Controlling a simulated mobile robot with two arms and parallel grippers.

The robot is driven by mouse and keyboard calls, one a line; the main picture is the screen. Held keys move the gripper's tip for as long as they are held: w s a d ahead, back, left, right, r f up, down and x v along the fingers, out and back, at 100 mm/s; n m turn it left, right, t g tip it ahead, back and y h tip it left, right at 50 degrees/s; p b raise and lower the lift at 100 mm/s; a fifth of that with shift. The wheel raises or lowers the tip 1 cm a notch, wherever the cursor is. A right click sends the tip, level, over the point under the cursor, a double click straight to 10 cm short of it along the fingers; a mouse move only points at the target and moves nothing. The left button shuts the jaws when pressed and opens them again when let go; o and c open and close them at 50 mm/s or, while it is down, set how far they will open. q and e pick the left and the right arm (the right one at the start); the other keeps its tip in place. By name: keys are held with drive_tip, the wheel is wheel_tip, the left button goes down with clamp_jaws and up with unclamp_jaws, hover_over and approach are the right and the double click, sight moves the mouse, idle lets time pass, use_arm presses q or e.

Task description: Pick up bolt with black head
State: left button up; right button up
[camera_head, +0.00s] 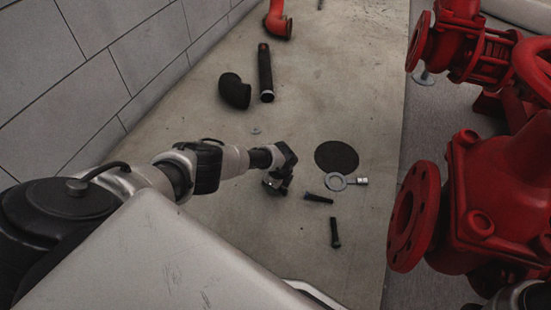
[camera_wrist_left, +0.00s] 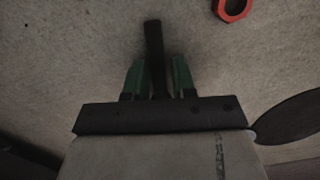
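In the left wrist view a dark bolt (camera_wrist_left: 153,45) lies between the green-tipped fingers of my left gripper (camera_wrist_left: 160,75), its far end reaching past the tips. The fingers stand apart, with a narrow gap visible on the right side of the bolt; its near end is hidden. In the head view my left gripper (camera_head: 278,182) is low over the floor, and the bolt between its fingers cannot be made out. Two other dark bolts, one (camera_head: 318,198) to its right and one (camera_head: 335,233) lower right, lie on the floor. My right gripper is not in view.
A black disc (camera_head: 336,157) and a grey ring-ended part (camera_head: 338,182) lie to the right. A black elbow (camera_head: 234,91) and pipe (camera_head: 265,72) lie farther back. Red pump parts (camera_head: 480,200) stand right, a block wall (camera_head: 90,80) left. A red ring (camera_wrist_left: 232,10) shows in the wrist view.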

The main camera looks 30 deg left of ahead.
use_arm(q)
drive_tip(key=shift+s+d, duration=0.1)
drive_tip(key=shift+s, duration=0.45)
clamp_jaws()
drive_tip(key=shift+w, duration=0.6)
drive_tip(key=shift+s, duration=0.15)
